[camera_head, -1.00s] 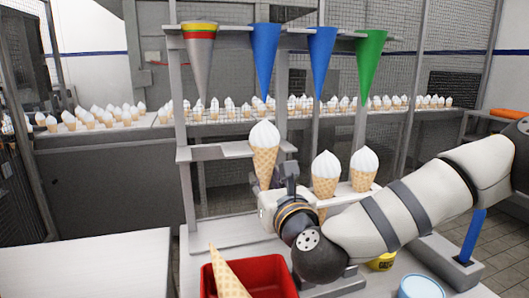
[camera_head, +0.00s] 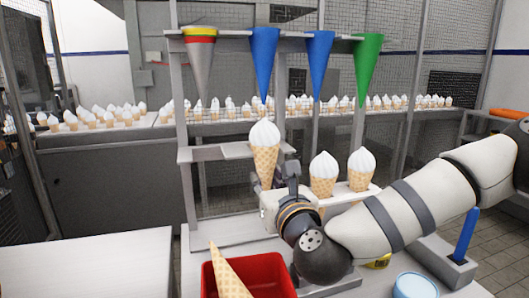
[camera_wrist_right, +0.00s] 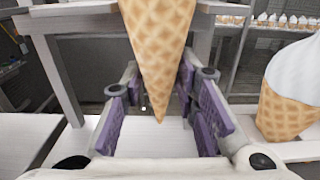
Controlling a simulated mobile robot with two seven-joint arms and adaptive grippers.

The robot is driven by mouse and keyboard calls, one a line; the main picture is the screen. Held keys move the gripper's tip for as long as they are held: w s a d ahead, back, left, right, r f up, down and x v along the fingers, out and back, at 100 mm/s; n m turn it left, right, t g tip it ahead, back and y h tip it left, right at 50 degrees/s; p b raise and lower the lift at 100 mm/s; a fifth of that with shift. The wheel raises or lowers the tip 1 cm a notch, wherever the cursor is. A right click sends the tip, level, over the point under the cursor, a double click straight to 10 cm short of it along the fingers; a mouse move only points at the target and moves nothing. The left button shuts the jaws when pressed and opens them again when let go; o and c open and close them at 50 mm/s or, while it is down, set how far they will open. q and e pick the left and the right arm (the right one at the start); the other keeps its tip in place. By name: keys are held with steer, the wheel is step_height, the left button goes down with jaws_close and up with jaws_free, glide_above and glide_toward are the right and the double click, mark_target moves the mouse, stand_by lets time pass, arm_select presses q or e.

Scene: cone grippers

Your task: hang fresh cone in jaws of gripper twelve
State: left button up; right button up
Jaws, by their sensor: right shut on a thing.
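A waffle cone with white ice cream (camera_head: 265,160) stands upright, tip down, at the left of the middle shelf. My right gripper (camera_head: 280,190) is at its lower part. In the right wrist view the cone (camera_wrist_right: 160,50) runs down between the purple-padded fingers (camera_wrist_right: 160,110), and the gripper is shut on it. An empty waffle cone (camera_head: 228,272) leans out of a red bin (camera_head: 270,270) at the front. I cannot make out a number marking gripper twelve. My left gripper is not in view.
Two ice cream cones (camera_head: 323,175) (camera_head: 361,170) stand on the shelf to the right. A striped grey cone (camera_head: 199,60), two blue cones (camera_head: 264,60) (camera_head: 319,60) and a green cone (camera_head: 367,65) hang from the top bar. A white table (camera_head: 85,265) is clear at left.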

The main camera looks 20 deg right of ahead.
steer(key=shift+s, duration=1.4)
steer(key=shift+s+d, duration=0.1)
steer(key=shift+s, duration=2)
